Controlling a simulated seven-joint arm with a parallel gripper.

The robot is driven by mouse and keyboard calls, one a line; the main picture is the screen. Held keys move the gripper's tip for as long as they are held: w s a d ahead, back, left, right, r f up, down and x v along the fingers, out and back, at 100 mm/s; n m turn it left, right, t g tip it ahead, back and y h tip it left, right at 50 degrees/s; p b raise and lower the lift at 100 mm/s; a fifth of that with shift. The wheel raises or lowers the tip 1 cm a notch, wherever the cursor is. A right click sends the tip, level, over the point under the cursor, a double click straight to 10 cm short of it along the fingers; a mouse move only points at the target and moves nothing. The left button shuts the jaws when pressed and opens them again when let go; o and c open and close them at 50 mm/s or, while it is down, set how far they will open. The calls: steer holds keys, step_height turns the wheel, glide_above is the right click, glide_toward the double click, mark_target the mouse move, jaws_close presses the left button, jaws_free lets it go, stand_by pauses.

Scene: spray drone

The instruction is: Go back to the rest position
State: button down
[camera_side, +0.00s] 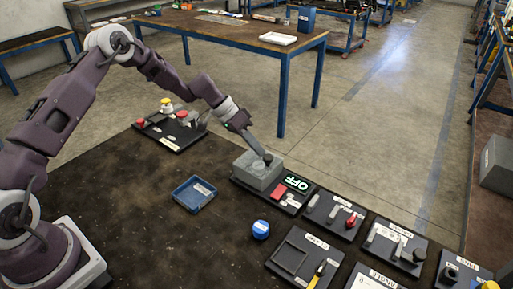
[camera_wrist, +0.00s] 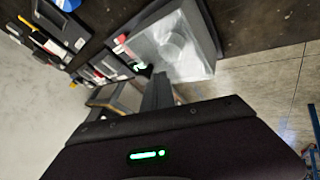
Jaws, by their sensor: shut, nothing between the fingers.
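My gripper (camera_side: 266,157) is at the end of the outstretched arm, right above a grey box-shaped block (camera_side: 256,176) at the table's far edge. Its fingers are shut with nothing visible between them. In the side view the fingertips are at the block's top; I cannot tell whether they touch it. In the wrist view the shut fingers (camera_wrist: 157,90) point at the pale block (camera_wrist: 178,47), which has a round feature on its top.
On the dark table (camera_side: 130,240) lie a blue tray (camera_side: 194,194) and a blue round cap (camera_side: 261,229). Several black panels with switches and tools line the right side, one with a yellow-handled tool (camera_side: 318,272). A button panel (camera_side: 171,130) stands at the back left. The table's middle is mostly clear.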

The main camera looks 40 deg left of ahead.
steer(key=a, duration=0.3)
steer(key=shift+w, duration=0.35)
steer(key=v, duration=1)
steer(key=s+d+r+y, duration=0.3)
steer(key=s+d+r, duration=0.3)
steer(key=s+r, duration=0.55)
steer(key=s+d+r+n+y, duration=0.1)
steer(key=s+d+r+y, duration=0.15)
steer(key=s+r, duration=0.65)
steer(key=s+f+n+t+y, duration=0.1)
steer(key=s+f+n+t, duration=0.1)
steer(key=s, duration=1.6)
steer(key=shift+f+n, duration=0.45)
steer(key=shift+n, duration=0.05)
